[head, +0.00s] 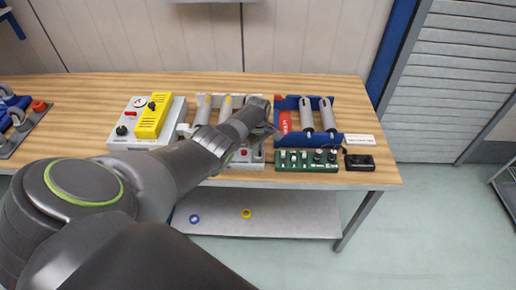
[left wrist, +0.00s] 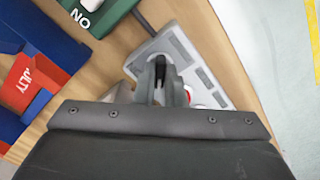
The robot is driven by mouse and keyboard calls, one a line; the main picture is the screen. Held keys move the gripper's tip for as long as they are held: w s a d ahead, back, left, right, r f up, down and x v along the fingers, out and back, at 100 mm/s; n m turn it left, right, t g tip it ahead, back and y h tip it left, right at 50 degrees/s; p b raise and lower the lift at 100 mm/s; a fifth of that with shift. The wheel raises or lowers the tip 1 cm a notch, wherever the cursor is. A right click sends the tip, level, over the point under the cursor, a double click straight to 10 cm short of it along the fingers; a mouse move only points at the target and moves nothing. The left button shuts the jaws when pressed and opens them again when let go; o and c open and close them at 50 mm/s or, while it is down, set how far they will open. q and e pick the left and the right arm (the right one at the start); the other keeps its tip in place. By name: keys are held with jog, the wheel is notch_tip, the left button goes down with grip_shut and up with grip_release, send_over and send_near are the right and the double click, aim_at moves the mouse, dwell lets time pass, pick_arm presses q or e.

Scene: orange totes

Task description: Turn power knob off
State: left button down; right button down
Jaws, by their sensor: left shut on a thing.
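A light grey control box (left wrist: 200,75) lies under my left gripper (left wrist: 160,82) in the left wrist view. The gripper's fingers are shut on a small dark knob (left wrist: 160,66) on top of the box. The fingers hide most of the knob, so its setting cannot be read. A red button (left wrist: 188,95) shows partly beside the fingers. In the head view my left gripper (head: 268,133) reaches down over the front of the bench, and the box (head: 245,163) is partly hidden behind my arm. My right gripper is not in view.
A green panel (head: 305,160) and a black box (head: 360,162) stand to the right on the wooden bench (head: 375,181). A blue rack (head: 287,103) with a red part stands behind the green panel. A white and yellow tester (head: 153,117) stands to the left.

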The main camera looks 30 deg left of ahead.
pick_arm(q)
jog(key=shift+w+r, duration=0.1)
jog(key=c, duration=1.5)
grip_release()
jog(key=shift+r, duration=0.8)
notch_tip(320, 180, up, 16)
jog(key=b, duration=0.2)
jog(key=shift+f, duration=0.15)
